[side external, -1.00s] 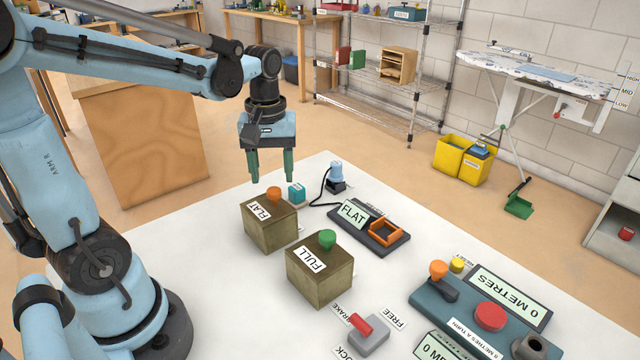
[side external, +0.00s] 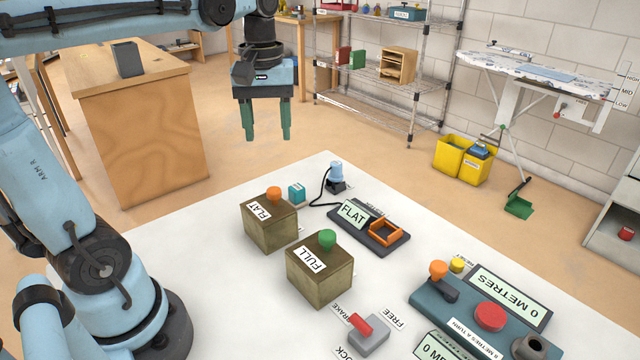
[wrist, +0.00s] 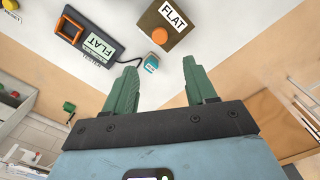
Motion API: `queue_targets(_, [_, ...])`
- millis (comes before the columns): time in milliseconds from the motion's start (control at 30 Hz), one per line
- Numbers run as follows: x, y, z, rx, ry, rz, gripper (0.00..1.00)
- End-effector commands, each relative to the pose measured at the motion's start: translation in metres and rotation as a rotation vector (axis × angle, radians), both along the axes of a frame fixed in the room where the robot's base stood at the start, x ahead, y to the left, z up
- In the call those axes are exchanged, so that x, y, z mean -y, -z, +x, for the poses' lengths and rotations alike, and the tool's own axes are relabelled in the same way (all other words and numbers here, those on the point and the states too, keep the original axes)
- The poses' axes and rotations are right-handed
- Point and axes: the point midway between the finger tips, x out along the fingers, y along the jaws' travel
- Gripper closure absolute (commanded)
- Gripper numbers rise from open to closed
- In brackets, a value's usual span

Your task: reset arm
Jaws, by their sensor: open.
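My gripper (side external: 267,136) hangs above the far left edge of the white table (side external: 215,330), its two green fingers apart and pointing down. Nothing is between the fingers, which also show in the wrist view (wrist: 163,90). Below and to the right stand a box labelled FLAT with an orange knob (side external: 270,228) and a box labelled FULL with a green knob (side external: 320,278). A small teal block (side external: 297,193) sits beside the FLAT box. The gripper touches none of them.
A device reading FLAT with an orange frame (side external: 385,232) and a counter panel reading 0 METRES (side external: 450,305) are on the table. A red-handled brake lever (side external: 368,335) is near the front.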

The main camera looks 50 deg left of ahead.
Motion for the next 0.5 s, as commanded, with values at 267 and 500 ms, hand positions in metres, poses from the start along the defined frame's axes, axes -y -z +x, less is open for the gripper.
queue_targets(267, [0.018, 0.014, -0.004, 0.105, 0.168, 0.032, 0.44])
queue_targets(500, [0.058, 0.051, -0.015, 0.367, 0.590, 0.151, 0.44])
